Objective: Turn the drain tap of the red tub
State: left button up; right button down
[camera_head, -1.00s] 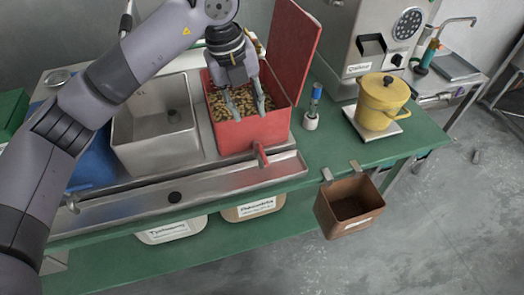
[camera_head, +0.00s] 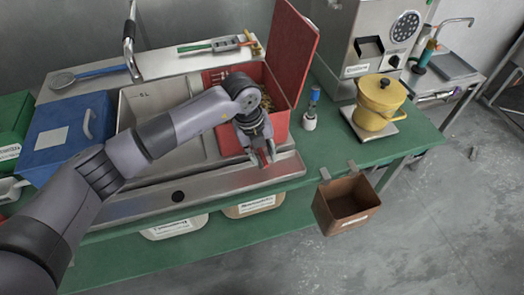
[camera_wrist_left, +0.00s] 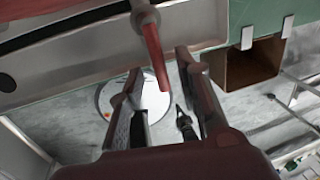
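The red tub (camera_head: 281,125) stands in the steel sink unit with its red lid (camera_head: 291,45) raised. My left arm hides much of the tub and its contents. Its red drain tap (camera_head: 264,158) is at the front, low over the steel trough. My left gripper (camera_head: 262,163) is at the tap, pointing down. In the left wrist view, the tap's red lever (camera_wrist_left: 156,55) reaches between the two fingers of my left gripper (camera_wrist_left: 160,72). The fingers are apart, with a gap visible on both sides of the lever. My right gripper is not in view.
A brown bin (camera_head: 347,204) hangs on the table's front edge to the right. A yellow pot (camera_head: 378,108) stands on a scale, and a blue-topped brush (camera_head: 311,108) is nearer. A blue box (camera_head: 62,135) is left of the sink. Green tabletop right of the tub is partly free.

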pick_arm(q)
jog(key=shift+c, duration=0.5)
grip_shut()
dwell(0.5)
